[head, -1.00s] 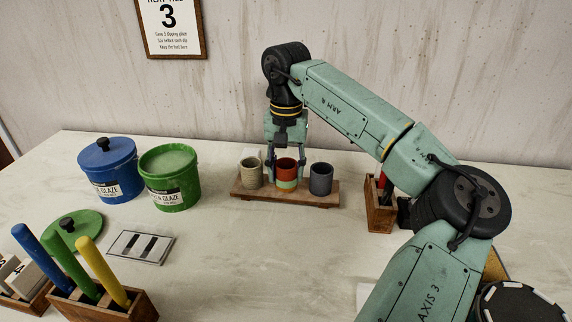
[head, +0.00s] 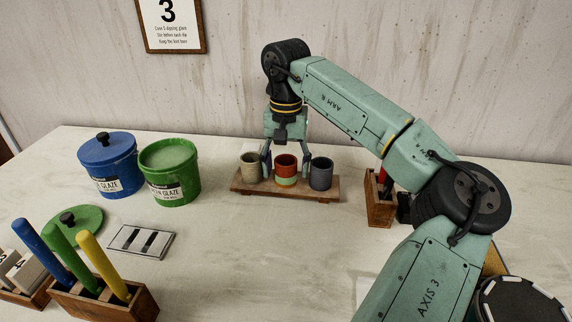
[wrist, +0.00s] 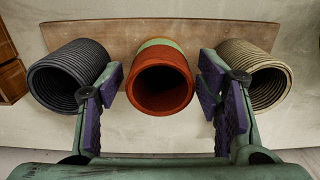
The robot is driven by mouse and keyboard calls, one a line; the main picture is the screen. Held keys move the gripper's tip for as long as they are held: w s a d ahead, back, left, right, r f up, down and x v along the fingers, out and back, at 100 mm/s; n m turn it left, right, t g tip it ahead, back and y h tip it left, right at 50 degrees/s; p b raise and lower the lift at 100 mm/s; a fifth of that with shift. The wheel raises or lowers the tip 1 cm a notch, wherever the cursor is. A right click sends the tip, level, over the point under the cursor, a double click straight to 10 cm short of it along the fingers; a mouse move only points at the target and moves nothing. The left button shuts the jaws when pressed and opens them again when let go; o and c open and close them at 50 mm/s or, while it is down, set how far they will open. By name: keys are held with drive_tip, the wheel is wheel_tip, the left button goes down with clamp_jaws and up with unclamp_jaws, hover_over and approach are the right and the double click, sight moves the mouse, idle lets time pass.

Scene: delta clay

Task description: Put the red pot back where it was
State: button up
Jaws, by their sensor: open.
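The red pot (head: 286,164) stands upright in the middle of a small wooden board (head: 325,197), between a beige ridged pot (head: 250,172) and a dark grey pot (head: 321,176). Its lower part is pale green. My gripper (head: 285,165) is open around it, one finger on each side. In the wrist view the red pot (wrist: 160,80) sits between the spread purple finger pads of my gripper (wrist: 163,88), with gaps on both sides. The fingers are very close to the grey pot (wrist: 66,77) and the beige pot (wrist: 255,75); I cannot tell whether they touch.
A blue glaze bucket (head: 110,165) and an open green glaze bucket (head: 170,172) stand at left. A green lid (head: 78,220), a striped tile (head: 141,242) and a wooden holder of coloured sticks (head: 105,303) lie nearer. A wooden box (head: 379,208) stands right of the board.

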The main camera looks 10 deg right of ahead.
wheel_tip(320, 180, up, 12)
drive_tip(key=shift+r+b, duration=0.2)
drive_tip(key=shift+b, duration=0.25)
